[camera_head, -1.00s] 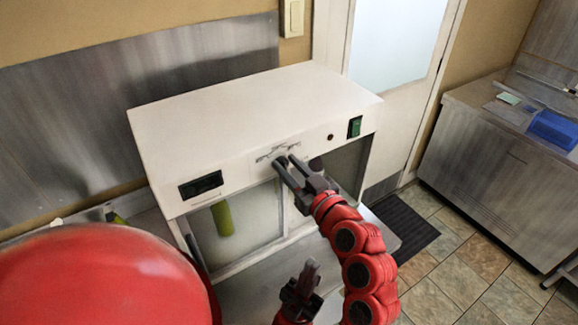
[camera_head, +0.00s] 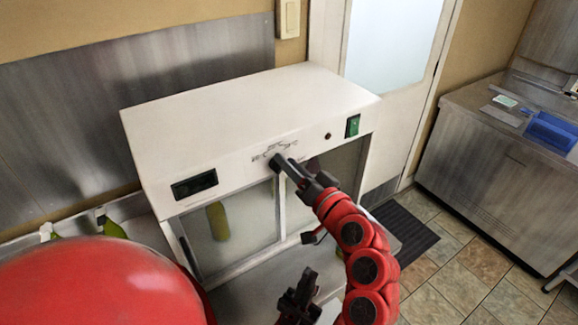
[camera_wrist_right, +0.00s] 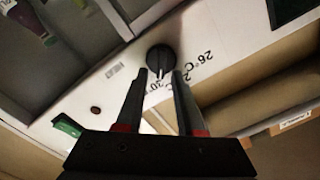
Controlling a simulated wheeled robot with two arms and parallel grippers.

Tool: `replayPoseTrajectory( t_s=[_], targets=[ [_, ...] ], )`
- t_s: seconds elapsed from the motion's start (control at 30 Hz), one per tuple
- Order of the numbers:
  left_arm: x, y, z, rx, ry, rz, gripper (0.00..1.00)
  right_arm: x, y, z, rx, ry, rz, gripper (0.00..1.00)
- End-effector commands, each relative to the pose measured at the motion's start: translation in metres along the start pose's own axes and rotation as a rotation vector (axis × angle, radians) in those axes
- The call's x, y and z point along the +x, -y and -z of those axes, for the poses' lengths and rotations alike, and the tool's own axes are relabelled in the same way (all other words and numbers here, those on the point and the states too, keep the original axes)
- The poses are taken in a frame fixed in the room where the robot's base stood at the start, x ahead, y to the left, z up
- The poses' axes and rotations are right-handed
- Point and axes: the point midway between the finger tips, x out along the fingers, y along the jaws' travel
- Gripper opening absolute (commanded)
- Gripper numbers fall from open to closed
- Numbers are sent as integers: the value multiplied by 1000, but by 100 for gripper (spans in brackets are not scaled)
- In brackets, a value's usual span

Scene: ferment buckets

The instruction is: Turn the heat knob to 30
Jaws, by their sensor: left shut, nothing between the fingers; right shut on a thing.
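The heat knob (camera_wrist_right: 161,58) is a round black dial on the white front panel of a cabinet (camera_head: 240,115). My right gripper (camera_head: 280,163) reaches the panel and is shut on the knob. Its two fingers (camera_wrist_right: 161,76) lie on either side of the dial. In the head view the fingers cover most of the knob. My left gripper (camera_head: 307,281) is shut and empty, low in front of the cabinet.
A green switch (camera_head: 352,126) and small dark red light (camera_head: 327,136) are right of the knob. A black display (camera_head: 194,185) is left. Glass doors below show a green bottle (camera_head: 218,221) inside. A side counter (camera_head: 490,160) holds a blue bin (camera_head: 551,131).

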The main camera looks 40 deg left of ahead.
Motion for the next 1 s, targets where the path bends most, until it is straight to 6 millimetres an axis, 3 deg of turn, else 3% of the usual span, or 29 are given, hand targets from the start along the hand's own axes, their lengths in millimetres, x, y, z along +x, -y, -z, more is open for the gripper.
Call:
replayPoseTrajectory(
  t_s=[0.3, 0.8, 0.83, 0.97, 1.0],
  targets=[
    [-1, 0, 0, 0, 0, 0, 0, 0, -2, -2, 107, 4, -1, 0],
    [-1, 0, 0, 0, 0, 0, 0, 1, -3, -3, 124, 6, -2, 0],
    [-1, 0, 0, 0, 0, 0, 0, 1, -3, -3, 124, 6, -2, 42],
    [-1, 0, 0, 0, 0, 0, 0, 0, -3, -2, 123, 5, -1, 66],
    [-1, 0, 0, 0, 0, 0, 0, 0, -3, -2, 123, 5, -1, 66]
  ],
)
